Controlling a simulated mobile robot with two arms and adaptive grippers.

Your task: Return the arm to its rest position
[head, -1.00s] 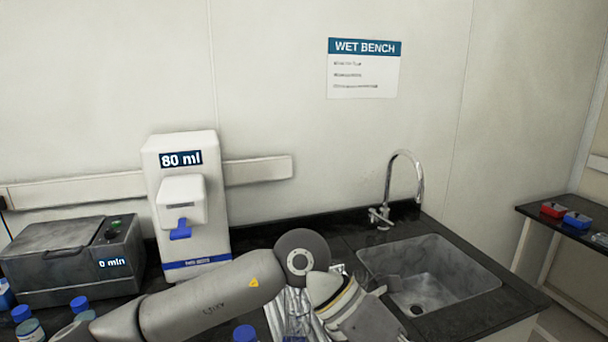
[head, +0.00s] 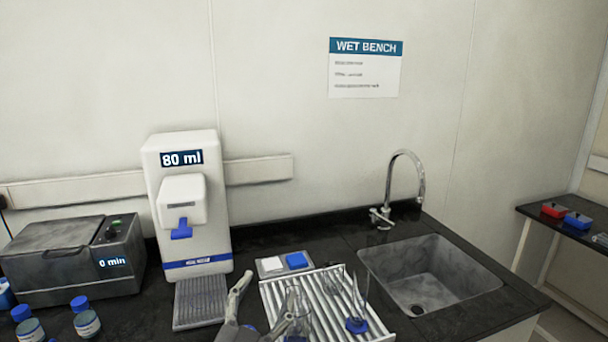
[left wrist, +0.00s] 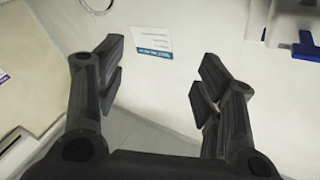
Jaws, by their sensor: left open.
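My left gripper (head: 264,298) is at the bottom of the head view, in front of the ribbed rack and right of the dispenser's drip tray. Its two fingers are spread apart. In the left wrist view the gripper (left wrist: 160,78) is open with nothing between its fingers, only wall, floor and a small sign beyond. Most of the left arm is out of the head view. My right gripper does not show.
A white dispenser (head: 188,205) reading 80 ml stands beside a grey box (head: 60,268) reading 0 min. Blue-capped bottles (head: 87,323) stand in front. A ribbed rack (head: 328,318) holds clear glassware (head: 358,302). The sink (head: 430,275) is empty.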

